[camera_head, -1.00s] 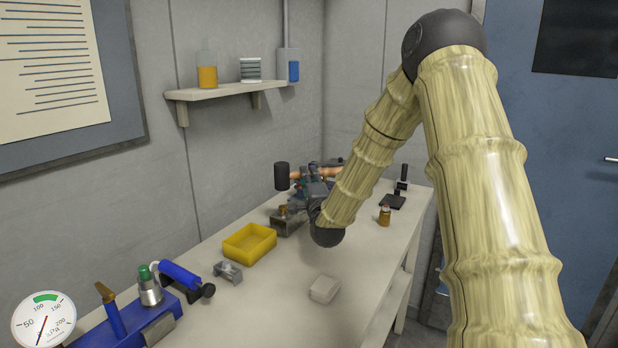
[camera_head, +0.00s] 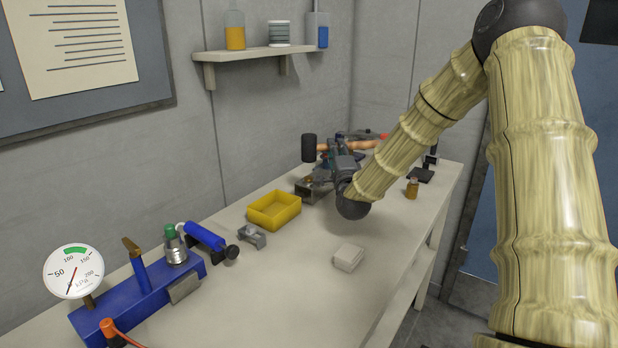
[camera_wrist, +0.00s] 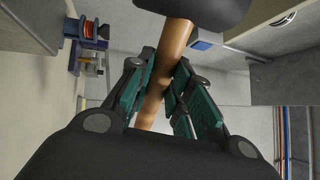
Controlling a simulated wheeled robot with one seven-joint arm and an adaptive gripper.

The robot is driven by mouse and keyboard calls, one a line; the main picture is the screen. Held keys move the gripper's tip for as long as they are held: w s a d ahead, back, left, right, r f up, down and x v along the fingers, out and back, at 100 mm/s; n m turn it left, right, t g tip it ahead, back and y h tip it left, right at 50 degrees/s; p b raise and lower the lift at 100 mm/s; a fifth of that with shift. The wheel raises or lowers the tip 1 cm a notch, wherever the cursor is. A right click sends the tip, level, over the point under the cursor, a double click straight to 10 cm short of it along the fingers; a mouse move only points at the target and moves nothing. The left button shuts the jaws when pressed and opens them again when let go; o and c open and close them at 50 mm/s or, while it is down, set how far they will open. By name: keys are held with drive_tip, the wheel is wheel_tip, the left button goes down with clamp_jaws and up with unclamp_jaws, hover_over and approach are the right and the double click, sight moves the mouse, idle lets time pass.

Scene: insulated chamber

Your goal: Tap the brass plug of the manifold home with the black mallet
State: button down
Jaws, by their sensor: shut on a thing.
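The black mallet shows its dark head (camera_head: 309,147) and brown handle (camera_head: 368,145) above the far part of the bench. In the wrist view the head (camera_wrist: 195,8) is at the top, partly cut off. My gripper (camera_head: 345,162) is shut on the handle, its green-padded fingers (camera_wrist: 163,88) on either side of it. The blue manifold (camera_head: 135,305) stands at the near left of the bench, well apart from the mallet. A brass-coloured piece (camera_head: 132,246) tops its blue post; I cannot tell whether this is the plug.
A yellow tray (camera_head: 255,218), a grey clamp-like part (camera_head: 252,236) and a pale block (camera_head: 348,257) lie on the bench. A grey hollow block (camera_head: 309,191) sits below my gripper. The bench's near middle is clear.

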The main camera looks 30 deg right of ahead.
drive_tip(key=r, duration=0.5)
drive_tip(key=shift+s+a, duration=0.2)
drive_tip(key=shift+a, duration=0.05)
idle(0.3)
drive_tip(key=c, duration=2.1)
unclamp_jaws()
clamp_jaws()
